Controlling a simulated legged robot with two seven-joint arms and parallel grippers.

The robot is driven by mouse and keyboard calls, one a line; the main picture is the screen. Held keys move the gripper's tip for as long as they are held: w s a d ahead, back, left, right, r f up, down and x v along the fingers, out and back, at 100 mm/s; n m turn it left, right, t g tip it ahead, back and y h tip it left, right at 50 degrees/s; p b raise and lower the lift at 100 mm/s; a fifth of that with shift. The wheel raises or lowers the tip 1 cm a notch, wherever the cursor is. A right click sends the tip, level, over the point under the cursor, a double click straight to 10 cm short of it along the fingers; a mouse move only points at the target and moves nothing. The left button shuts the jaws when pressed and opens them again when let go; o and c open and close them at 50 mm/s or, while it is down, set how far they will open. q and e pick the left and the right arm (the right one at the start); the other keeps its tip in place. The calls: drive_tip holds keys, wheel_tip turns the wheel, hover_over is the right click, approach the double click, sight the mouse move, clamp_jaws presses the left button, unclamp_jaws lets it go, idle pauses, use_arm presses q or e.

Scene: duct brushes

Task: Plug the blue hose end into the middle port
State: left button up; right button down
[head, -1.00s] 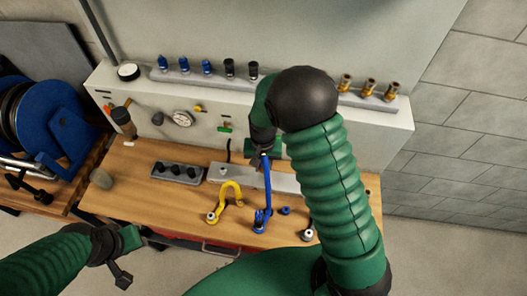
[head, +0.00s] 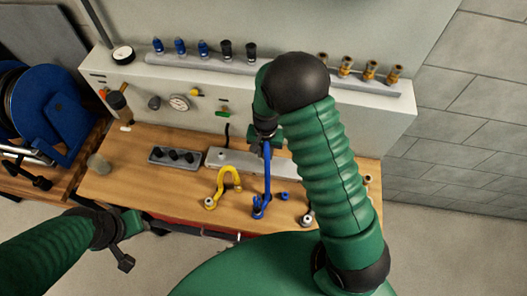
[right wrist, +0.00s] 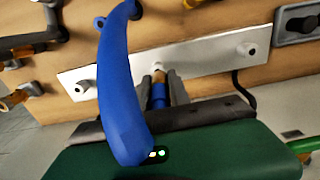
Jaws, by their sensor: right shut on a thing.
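My right gripper (right wrist: 160,97) is shut on the blue hose end (right wrist: 158,94). Its tan tip points at the middle port (right wrist: 157,67) of the pale port plate (right wrist: 115,74), touching or very close to it; I cannot tell whether it is inside. The blue hose (right wrist: 121,95) curves across the right wrist view. In the head view the hose (head: 267,172) runs from the gripper down to its foot on the bench, and the arm hides part of the plate (head: 238,158). My left gripper (head: 128,240) is empty off the bench's front left; its jaw opening is unclear.
A yellow hose (head: 231,176) stands left of the blue one on the wooden bench (head: 130,172). A dark block with several black knobs (head: 174,156) lies left of the plate. A panel with a gauge (head: 180,102) rises behind. A blue reel (head: 40,115) is at far left.

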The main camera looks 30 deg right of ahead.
drive_tip(key=shift+d+f+b, duration=0.3)
drive_tip(key=shift+f, duration=0.45)
drive_tip(key=shift+d+f+b, duration=0.3)
drive_tip(key=shift+d+f, duration=0.05)
drive_tip(key=shift+f, duration=0.05)
drive_tip(key=shift+a+r, duration=0.15)
drive_tip(key=shift+a, duration=0.55)
drive_tip(key=shift+s+d, duration=0.1)
drive_tip(key=shift+d, duration=0.65)
use_arm(q)
drive_tip(key=shift+d+f, duration=0.65)
drive_tip(key=shift+a, duration=0.1)
use_arm(e)
drive_tip(key=shift+a, duration=0.15)
use_arm(q)
drive_tip(key=shift+a+f, duration=0.1)
drive_tip(key=shift+a, duration=0.2)
use_arm(e)
drive_tip(key=shift+a, duration=0.25)
use_arm(q)
drive_tip(key=shift+d+r, duration=0.2)
drive_tip(key=shift+d, duration=0.1)
use_arm(e)
drive_tip(key=shift+d, duration=0.2)
use_arm(q)
drive_tip(key=shift+a+p, duration=0.15)
drive_tip(key=shift+p, duration=0.15)
use_arm(e)
drive_tip(key=shift+a, duration=0.2)
